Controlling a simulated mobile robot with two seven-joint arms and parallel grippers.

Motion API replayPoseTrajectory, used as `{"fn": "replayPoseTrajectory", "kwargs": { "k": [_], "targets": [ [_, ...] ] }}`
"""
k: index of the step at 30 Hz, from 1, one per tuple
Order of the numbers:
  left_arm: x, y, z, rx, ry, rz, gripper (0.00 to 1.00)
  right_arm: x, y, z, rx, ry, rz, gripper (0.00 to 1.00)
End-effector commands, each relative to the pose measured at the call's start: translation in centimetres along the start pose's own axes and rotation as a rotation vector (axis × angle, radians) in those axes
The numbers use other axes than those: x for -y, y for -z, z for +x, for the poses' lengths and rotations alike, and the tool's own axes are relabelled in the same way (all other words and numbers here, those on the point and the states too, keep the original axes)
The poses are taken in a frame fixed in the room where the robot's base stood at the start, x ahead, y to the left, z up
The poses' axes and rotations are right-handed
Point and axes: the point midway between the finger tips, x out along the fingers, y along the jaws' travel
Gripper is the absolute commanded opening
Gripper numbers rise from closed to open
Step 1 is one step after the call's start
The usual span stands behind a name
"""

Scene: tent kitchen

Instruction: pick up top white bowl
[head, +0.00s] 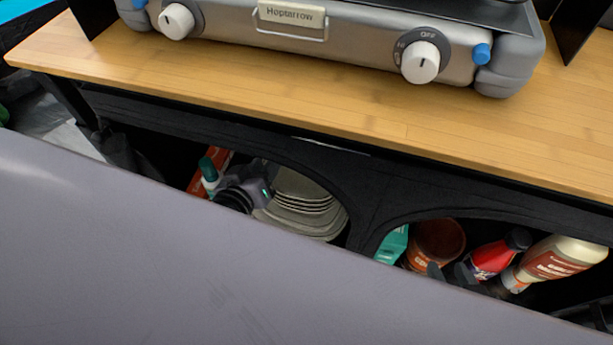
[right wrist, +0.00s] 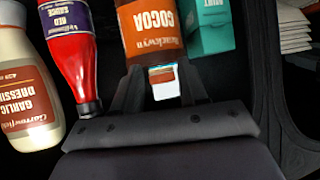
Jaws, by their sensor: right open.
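A stack of pale, off-white dishes (head: 303,207) stands in the left opening of the black shelf unit. Its stacked rims show, but I cannot tell bowls from plates or single out a top white bowl. In the right wrist view the fingers (right wrist: 161,88) point at the cocoa jar (right wrist: 150,28).
A red sauce bottle (head: 498,256), a garlic dressing bottle (head: 560,258) and a mint-green box (head: 392,244) stand around my right gripper. A black divider (head: 366,222) separates the openings. The wooden counter (head: 350,110) with the stove (head: 330,35) lies above.

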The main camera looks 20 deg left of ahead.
Motion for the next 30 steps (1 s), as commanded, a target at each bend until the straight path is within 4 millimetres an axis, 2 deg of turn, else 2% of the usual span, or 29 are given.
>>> {"fn": "replayPoseTrajectory", "kwargs": {
  "k": [6, 14, 15, 18, 30],
  "targets": [
    [0.0, 0.0, 1.7, 0.001, -0.001, 0.001, 0.34, 0.1, 0.0, 0.1, -0.003, 0.002, -0.003, 0.43],
    [0.0, 0.0, 1.8, 0.002, -0.001, 0.0, 0.34, 0.1, 0.1, 0.1, -0.003, 0.003, -0.004, 0.43],
    [0.0, 0.0, 1.8, 0.002, -0.001, 0.0, 0.28, 0.1, 0.1, 0.1, -0.003, 0.003, -0.004, 0.43],
    [0.0, 0.0, 1.8, 0.002, -0.001, 0.0, 0.0, 0.2, 0.1, 0.1, -0.004, 0.004, -0.004, 0.43],
    [-0.1, 0.1, 1.8, 0.001, -0.002, -0.001, 0.0, 0.2, 0.3, 0.0, -0.007, 0.005, -0.004, 0.43]
  ]
}}
